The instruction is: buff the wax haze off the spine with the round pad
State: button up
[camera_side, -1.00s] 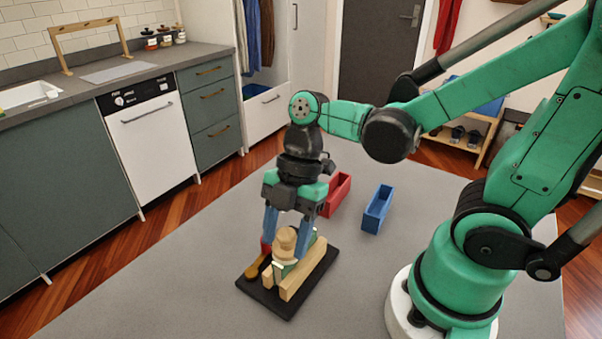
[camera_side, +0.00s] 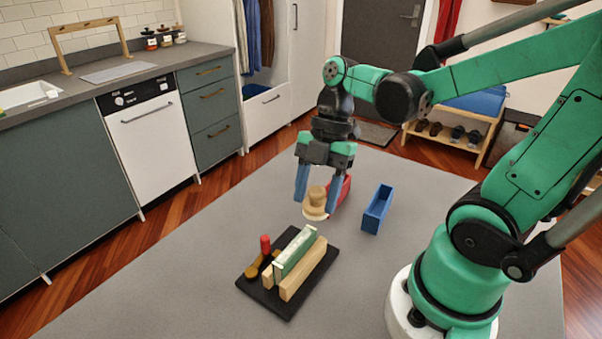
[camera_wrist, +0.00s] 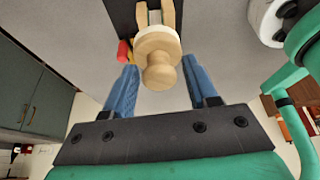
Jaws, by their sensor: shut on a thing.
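The round pad (camera_side: 316,204) has a pale disc and a wooden knob. My gripper (camera_side: 317,207) is shut on it, one blue finger at each side, and holds it in the air behind the book stand. The pad's wooden knob (camera_wrist: 160,70) also shows large in the wrist view. The green book (camera_side: 292,257) stands spine up between wooden blocks (camera_side: 305,272) on a black board (camera_side: 270,300). Its upper edge looks pale and whitish; how much is haze I cannot tell. The pad is apart from the spine.
A red-topped tool (camera_side: 265,245) and a wooden piece (camera_side: 251,271) sit on the board's left side. A blue open box (camera_side: 377,209) stands to the right. A red box (camera_side: 344,190) is partly hidden behind my gripper. The grey table's front left is clear.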

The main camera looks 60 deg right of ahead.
jog(key=shift+r, duration=2.85)
jog(key=shift+f, duration=0.2)
jog(key=shift+f, duration=3.8)
jog(key=shift+a+f, duration=0.2)
jog(key=shift+a, duration=0.9)
grip_shut()
jog(key=shift+a, duration=4.2)
jog(key=shift+d, duration=5.35)
jog(key=shift+a+r, duration=0.1)
jog(key=shift+r, duration=4)
